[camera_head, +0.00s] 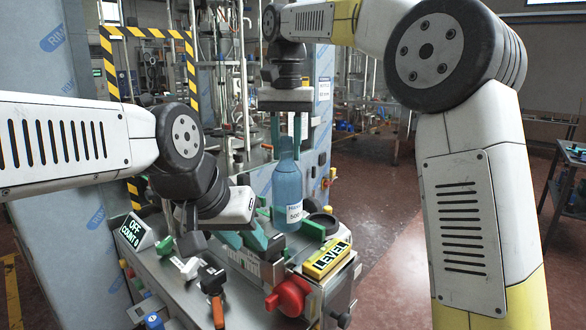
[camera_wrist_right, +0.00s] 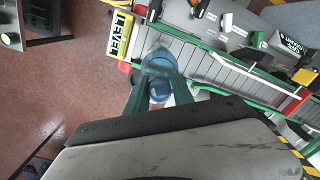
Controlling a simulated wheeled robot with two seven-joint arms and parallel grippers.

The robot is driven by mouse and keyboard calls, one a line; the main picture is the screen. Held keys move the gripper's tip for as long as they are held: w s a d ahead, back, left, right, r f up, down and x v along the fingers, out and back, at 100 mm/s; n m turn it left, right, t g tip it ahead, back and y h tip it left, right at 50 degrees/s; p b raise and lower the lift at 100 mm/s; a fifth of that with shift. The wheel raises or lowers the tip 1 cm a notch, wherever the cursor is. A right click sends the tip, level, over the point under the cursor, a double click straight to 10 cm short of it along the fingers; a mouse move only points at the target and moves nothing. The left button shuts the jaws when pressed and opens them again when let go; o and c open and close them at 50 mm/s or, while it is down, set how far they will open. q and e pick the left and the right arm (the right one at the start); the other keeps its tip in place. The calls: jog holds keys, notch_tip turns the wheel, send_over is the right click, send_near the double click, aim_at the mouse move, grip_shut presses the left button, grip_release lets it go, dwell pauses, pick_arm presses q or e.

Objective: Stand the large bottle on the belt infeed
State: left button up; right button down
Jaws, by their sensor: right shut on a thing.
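The large blue bottle (camera_head: 287,195) is upright with a pale label, at the near end of the belt. My right gripper (camera_head: 287,140) is above it, its green fingers shut on the bottle's neck. In the right wrist view the bottle (camera_wrist_right: 158,63) lies between the fingers of that gripper (camera_wrist_right: 158,88), over or beside the end of the grey belt (camera_wrist_right: 225,72). I cannot tell whether its base touches the belt. My left gripper (camera_head: 243,238) is low, just left of the bottle, its green fingers apart with nothing seen between them.
A yellow LEVEL box (camera_head: 326,260) and a red knob (camera_head: 288,297) are in front of the bottle. Open floor lies to the right.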

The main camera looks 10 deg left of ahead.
aim_at(287, 160)
jog(key=shift+f, duration=1.95)
jog(key=c, duration=1.1)
grip_release()
jog(key=shift+f, duration=0.1)
notch_tip(287, 160, up, 12)
jog(key=shift+f, duration=0.25)
jog(key=shift+r, duration=0.35)
